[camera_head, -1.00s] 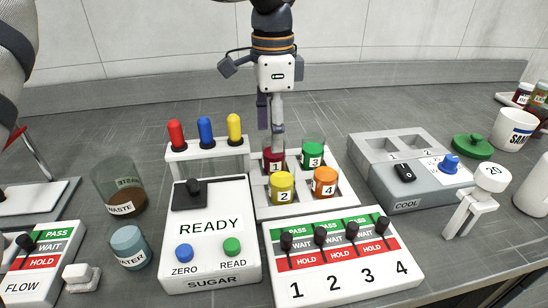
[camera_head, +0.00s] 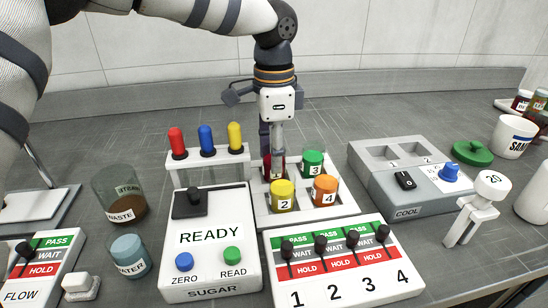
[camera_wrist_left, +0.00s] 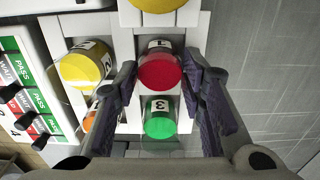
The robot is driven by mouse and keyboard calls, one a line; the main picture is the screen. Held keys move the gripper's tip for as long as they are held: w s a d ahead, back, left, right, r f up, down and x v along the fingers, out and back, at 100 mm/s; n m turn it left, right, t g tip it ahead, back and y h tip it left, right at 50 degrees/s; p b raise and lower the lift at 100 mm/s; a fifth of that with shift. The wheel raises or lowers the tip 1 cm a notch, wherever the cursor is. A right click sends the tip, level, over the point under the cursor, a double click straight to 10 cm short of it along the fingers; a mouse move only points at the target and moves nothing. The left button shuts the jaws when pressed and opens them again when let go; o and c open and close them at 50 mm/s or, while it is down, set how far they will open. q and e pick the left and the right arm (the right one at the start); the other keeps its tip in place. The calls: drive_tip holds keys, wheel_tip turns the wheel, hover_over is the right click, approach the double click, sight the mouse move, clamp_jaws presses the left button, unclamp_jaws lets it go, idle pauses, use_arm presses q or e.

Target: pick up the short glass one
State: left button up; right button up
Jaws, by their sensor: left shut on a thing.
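Short glass jars with coloured contents and numbers stand in a white rack (camera_head: 340,208). The red jar 1 (camera_wrist_left: 158,72) shows between the two fingers of my left gripper (camera_wrist_left: 165,88) in the left wrist view. In the head view my left gripper (camera_head: 272,165) points down at the rack's back left place and partly hides the red jar (camera_head: 268,168). The gripper is shut on this jar. I cannot tell whether the jar is clear of the rack. The green jar 3 (camera_head: 312,164), yellow jar 2 (camera_head: 282,196) and orange jar 4 (camera_head: 325,190) are close by. My right gripper is not in view.
Red, blue and yellow-topped tubes (camera_head: 206,140) stand left of the rack behind the SUGAR box (camera_head: 212,245). A WASTE glass (camera_head: 120,193) and WATER glass (camera_head: 130,256) are farther left. The COOL box (camera_head: 412,180) is at right, the numbered lever panel (camera_head: 345,262) in front.

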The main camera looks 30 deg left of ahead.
use_arm(q)
wheel_tip(320, 180, up, 3)
drive_tip(key=shift+w+f, duration=0.1)
drive_tip(key=s+d+r+p, duration=0.1)
drive_tip(key=s+d+r, duration=0.7)
drive_tip(key=d+r, duration=0.2)
drive_tip(key=shift+s+d, duration=0.25)
drive_tip(key=shift+d, duration=0.4)
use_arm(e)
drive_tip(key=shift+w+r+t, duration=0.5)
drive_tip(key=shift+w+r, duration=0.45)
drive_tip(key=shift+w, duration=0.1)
use_arm(q)
drive_tip(key=shift+a, duration=0.1)
